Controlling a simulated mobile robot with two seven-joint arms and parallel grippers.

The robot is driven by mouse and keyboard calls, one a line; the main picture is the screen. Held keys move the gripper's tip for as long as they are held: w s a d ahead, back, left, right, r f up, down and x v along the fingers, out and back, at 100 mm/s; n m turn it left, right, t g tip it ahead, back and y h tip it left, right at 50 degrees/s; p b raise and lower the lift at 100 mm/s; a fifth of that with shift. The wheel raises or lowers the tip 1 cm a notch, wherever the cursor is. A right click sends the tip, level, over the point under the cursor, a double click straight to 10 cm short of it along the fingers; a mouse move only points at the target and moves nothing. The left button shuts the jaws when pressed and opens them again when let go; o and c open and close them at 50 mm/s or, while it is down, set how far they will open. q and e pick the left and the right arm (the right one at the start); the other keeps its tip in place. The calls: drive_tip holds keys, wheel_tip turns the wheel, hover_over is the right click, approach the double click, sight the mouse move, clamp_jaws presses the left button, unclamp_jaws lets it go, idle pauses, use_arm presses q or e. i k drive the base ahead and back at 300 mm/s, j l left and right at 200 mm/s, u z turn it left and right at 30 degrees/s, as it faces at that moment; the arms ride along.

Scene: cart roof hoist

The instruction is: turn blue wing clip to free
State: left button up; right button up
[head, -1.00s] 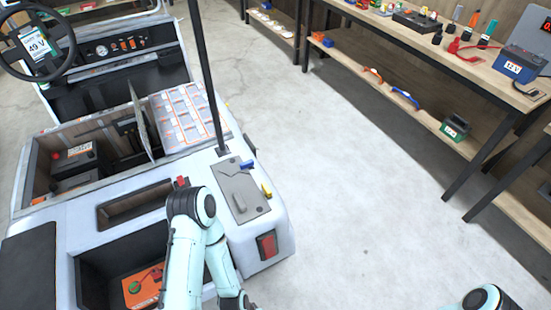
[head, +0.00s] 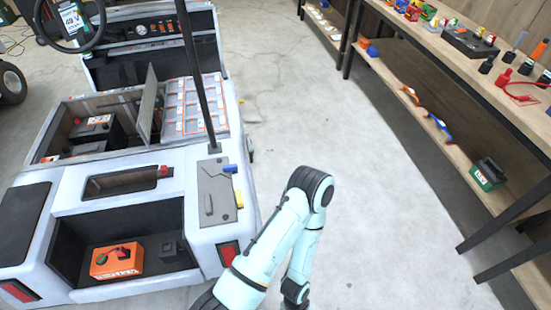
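The blue wing clip (head: 230,169) is small and sits at the upper right edge of a grey plate (head: 212,190) on the cart's rear right corner. It lies close to the foot of a black post. A yellow clip (head: 239,199) is at the same plate's lower right edge. One of my arms, which looks like the left one, rises from the bottom of the head view and bends down again, to the right of the plate and apart from it. Its gripper is below the picture. My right arm and gripper are not in view.
The black post (head: 197,80) stands upright beside the plate. The cart's rear bay (head: 75,240) holds an orange box (head: 117,261). A workbench (head: 430,45) with a lower shelf runs along the right. Clear concrete floor (head: 330,110) lies between cart and bench.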

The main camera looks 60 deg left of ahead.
sight(233, 167)
drive_tip(key=i+u, duration=0.35)
drive_tip(key=i+l+u, duration=0.15)
drive_tip(key=i+u, duration=0.2)
drive_tip(key=i+l+u, duration=0.35)
drive_tip(key=i+u, duration=0.2)
drive_tip(key=u, duration=0.2)
drive_tip(key=i+u, duration=0.15)
drive_tip(key=u, duration=0.25)
drive_tip(key=i+l+u, duration=0.1)
drive_tip(key=u, duration=0.3)
drive_tip(key=i+l+u, duration=0.2)
drive_tip(key=u, duration=0.2)
drive_tip(key=i+u, duration=0.1)
drive_tip(key=u, duration=0.3)
drive_tip(key=i+l+u, duration=0.1)
drive_tip(key=u, duration=0.3)
drive_tip(key=i+l+u, duration=0.1)
drive_tip(key=u, duration=0.3)
drive_tip(key=l+u, duration=0.25)
drive_tip(key=u, duration=0.15)
drive_tip(key=i+l, duration=0.05)
